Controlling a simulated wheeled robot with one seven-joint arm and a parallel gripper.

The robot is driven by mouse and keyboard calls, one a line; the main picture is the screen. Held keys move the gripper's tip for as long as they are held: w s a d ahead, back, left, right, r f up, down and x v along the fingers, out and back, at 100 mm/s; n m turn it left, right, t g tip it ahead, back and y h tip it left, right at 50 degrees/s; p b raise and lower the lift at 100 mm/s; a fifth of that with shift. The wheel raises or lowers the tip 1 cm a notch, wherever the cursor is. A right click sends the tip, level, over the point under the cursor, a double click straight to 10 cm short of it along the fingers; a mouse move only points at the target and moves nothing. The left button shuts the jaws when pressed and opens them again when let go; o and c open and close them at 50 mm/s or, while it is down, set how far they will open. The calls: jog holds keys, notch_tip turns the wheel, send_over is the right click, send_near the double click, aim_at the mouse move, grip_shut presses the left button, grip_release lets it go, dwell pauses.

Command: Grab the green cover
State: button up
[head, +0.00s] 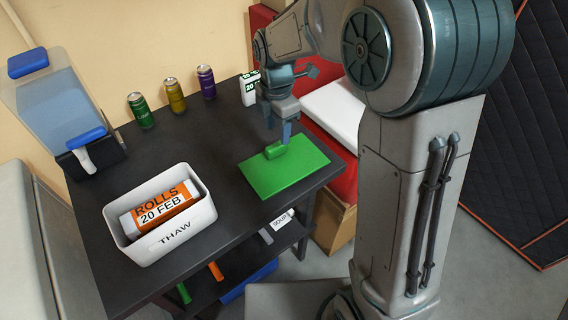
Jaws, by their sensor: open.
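The green cover (290,172) is a flat green rectangle lying on the dark table, near its right end. A raised green handle (276,150) stands on it toward its far side. My gripper (286,132) points down just above the handle, with its fingertips close to the handle's right end. It is open, and I cannot tell whether a finger touches the handle. The far finger is partly hidden.
A white THAW bin (163,222) holds an orange-labelled ROLLS pack (160,205). Several cans, including a purple one (206,82), stand along the back. A white-green carton (250,88) stands behind my gripper. A water dispenser (60,95) is at left. The table's middle is clear.

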aim_at(276, 144)
jog(key=shift+w+a+f+b, duration=0.1)
jog(key=shift+a+f+b, duration=0.1)
jog(key=shift+f, duration=1.55)
jog(key=shift+w+a+f+b, duration=0.1)
jog(key=shift+f+b, duration=0.05)
jog(key=shift+f, duration=1.6)
grip_shut()
